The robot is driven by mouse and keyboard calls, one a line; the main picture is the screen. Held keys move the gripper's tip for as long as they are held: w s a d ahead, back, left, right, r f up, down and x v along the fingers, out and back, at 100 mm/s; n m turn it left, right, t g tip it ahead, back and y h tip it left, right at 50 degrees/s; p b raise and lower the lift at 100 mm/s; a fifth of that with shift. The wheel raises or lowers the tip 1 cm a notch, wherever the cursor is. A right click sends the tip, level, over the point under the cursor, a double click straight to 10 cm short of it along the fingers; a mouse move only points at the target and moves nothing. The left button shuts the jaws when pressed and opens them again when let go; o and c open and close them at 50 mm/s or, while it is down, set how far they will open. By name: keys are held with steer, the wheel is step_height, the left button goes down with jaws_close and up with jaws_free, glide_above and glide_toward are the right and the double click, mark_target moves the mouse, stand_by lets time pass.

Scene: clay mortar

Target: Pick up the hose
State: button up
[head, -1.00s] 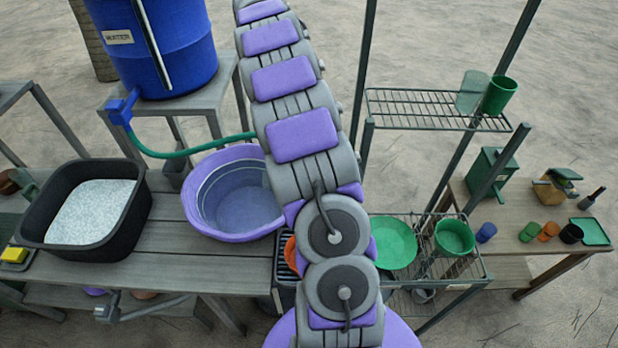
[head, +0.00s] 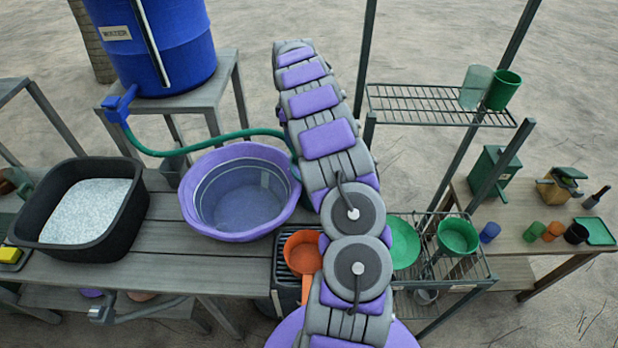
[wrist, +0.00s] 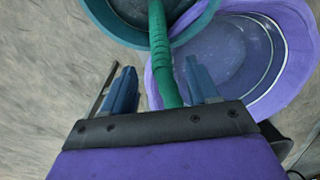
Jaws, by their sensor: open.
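The green hose (head: 215,144) runs from the blue tap on the water barrel, over the rim of the purple tub, and passes out of sight behind my arm. In the wrist view the hose (wrist: 158,45) comes down from the top and appears between the two blue fingers of my gripper (wrist: 160,67). My gripper is open. The lower end of the hose is hidden behind the gripper's front edge. I cannot tell whether the fingers touch the hose. My gripper is hidden in the head view.
The purple tub (head: 240,232) stands on the wooden bench, beside a black basin (head: 130,218). An orange pan (head: 303,251) is close to my arm. A teal round rim (wrist: 100,25) lies behind the hose. The blue barrel (head: 160,40) stands behind the bench; wire racks (head: 440,105) stand right.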

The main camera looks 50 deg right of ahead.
steer(key=shift+s+d+f+b, duration=0.1)
steer(key=shift+f+b, duration=0.45)
steer(key=shift+f, duration=1.35)
steer(key=shift+s+d+f+b, duration=0.1)
steer(key=shift+f+b, duration=0.4)
steer(key=shift+f, duration=1.35)
steer(key=shift+r, duration=0.1)
steer(key=shift+c, duration=0.3)
steer(key=shift+a, duration=0.1)
steer(key=c, duration=0.9)
steer(key=r+p, duration=0.1)
steer(key=r, duration=0.3)
steer(key=r+p, duration=0.2)
steer(key=r, duration=0.2)
steer(key=w+r+p, duration=0.1)
steer(key=r, duration=0.3)
steer(key=shift+a+r, duration=0.2)
steer(key=shift+r, duration=0.2)
steer(key=shift+c, duration=0.2)
step_height(320, 180, up, 6)
steer(key=w+a+p, duration=0.1)
steer(key=w+p, duration=0.1)
steer(key=p, duration=0.2)
steer(key=shift+w+a+r+p, duration=0.15)
steer(key=shift+w+a+p, duration=0.05)
steer(key=shift+w+p, duration=0.15)
